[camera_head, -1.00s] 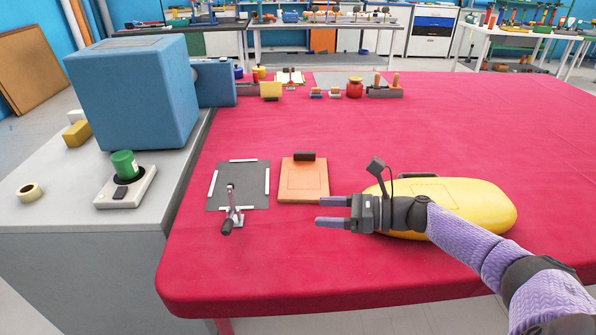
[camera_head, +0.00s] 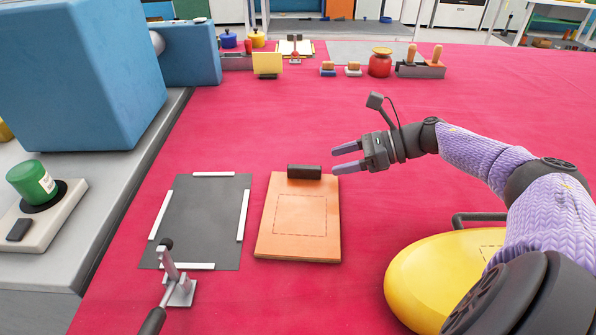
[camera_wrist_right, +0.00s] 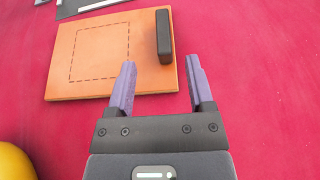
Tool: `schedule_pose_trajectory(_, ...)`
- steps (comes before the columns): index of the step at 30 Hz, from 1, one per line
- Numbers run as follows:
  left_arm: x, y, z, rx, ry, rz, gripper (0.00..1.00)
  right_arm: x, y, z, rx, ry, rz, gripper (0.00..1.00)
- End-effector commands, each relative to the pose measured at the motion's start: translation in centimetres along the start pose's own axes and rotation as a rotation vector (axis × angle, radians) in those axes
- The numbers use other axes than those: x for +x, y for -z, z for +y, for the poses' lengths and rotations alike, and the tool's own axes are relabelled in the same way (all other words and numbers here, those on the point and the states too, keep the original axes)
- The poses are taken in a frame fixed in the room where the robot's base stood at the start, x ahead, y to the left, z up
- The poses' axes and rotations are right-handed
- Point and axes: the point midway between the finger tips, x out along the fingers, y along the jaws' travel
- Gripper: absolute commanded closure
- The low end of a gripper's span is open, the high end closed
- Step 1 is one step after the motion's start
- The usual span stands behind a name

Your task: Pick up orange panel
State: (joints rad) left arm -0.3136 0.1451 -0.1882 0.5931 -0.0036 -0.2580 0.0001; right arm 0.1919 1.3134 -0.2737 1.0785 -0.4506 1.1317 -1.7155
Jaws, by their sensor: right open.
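The orange panel (camera_head: 299,230) lies flat on the red table, with a dashed square on its face and a black block handle (camera_head: 304,172) at its far edge. My right gripper (camera_head: 340,159) is open and empty, just right of the handle and apart from it. In the right wrist view the panel (camera_wrist_right: 90,75) lies ahead, its black handle (camera_wrist_right: 163,36) beyond the gap between the open purple fingers (camera_wrist_right: 160,78). My left gripper is not in view.
A dark grey mat (camera_head: 205,220) with white edge strips and a metal toggle clamp (camera_head: 176,285) lies left of the panel. A yellow inflatable (camera_head: 430,280) is at the lower right. A blue box (camera_head: 85,75) stands left.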

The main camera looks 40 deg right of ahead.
Motion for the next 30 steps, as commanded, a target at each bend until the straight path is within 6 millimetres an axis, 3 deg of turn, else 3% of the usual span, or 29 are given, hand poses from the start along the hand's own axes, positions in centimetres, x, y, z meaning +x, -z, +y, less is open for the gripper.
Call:
schedule_pose_trajectory(1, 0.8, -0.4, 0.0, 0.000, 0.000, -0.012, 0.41, 1.2, 0.3, 0.0, -0.002, -0.003, -0.004, 0.32)
schedule_pose_trajectory(13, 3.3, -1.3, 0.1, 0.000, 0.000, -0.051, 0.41, 7.6, 0.1, -0.8, 0.001, -0.002, -0.004, 0.32)
schedule_pose_trajectory(21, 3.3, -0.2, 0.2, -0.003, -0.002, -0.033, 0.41, 8.1, -0.2, -0.8, 0.000, 0.000, -0.001, 0.32)
schedule_pose_trajectory(30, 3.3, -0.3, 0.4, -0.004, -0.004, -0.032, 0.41, 8.1, -0.1, -0.8, 0.000, 0.000, -0.001, 0.96)
